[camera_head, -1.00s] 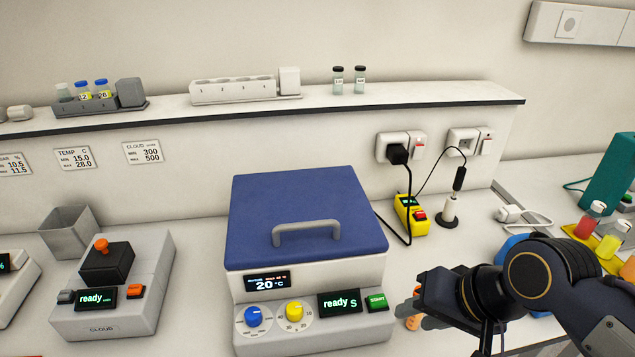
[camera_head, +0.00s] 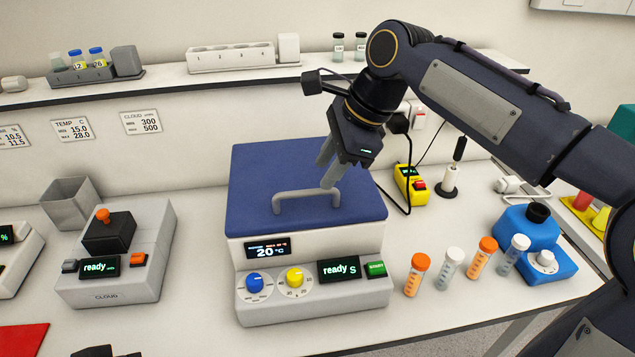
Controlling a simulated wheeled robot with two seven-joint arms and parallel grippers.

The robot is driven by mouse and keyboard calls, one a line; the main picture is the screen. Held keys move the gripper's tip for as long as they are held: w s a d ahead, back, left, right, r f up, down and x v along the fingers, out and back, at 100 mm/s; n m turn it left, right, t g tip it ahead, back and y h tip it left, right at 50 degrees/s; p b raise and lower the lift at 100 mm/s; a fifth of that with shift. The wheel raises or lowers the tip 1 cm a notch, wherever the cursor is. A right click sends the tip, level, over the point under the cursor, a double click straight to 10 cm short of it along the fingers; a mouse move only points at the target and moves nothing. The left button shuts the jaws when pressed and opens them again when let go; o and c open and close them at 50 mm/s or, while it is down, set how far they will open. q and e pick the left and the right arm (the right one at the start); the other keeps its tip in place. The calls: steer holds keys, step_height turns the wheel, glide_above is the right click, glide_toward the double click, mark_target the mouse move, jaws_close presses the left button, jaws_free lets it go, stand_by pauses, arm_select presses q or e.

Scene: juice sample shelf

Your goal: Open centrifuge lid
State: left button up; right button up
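The centrifuge (camera_head: 310,305) stands in the middle of the bench. Its blue lid (camera_head: 265,175) is closed and carries a grey handle (camera_head: 290,194). The front display reads 20 °C and "ready". My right gripper (camera_head: 326,170) is over the right part of the lid, pointing down, with its two fingers apart. Its fingertips are close to the right end of the handle; I cannot tell whether they touch it. A dark piece at the bottom left edge (camera_head: 105,351) seems to be part of my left gripper, with its fingers mostly out of frame.
Several capped tubes (camera_head: 417,275) stand right of the centrifuge, near a blue device (camera_head: 530,240). A yellow box (camera_head: 410,185) and cables lie behind. The cloud device (camera_head: 120,265) is at left. A shelf (camera_head: 165,93) runs along the wall.

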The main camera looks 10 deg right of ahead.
mark_target(312, 191)
steer(key=x, duration=0.5)
jaws_close()
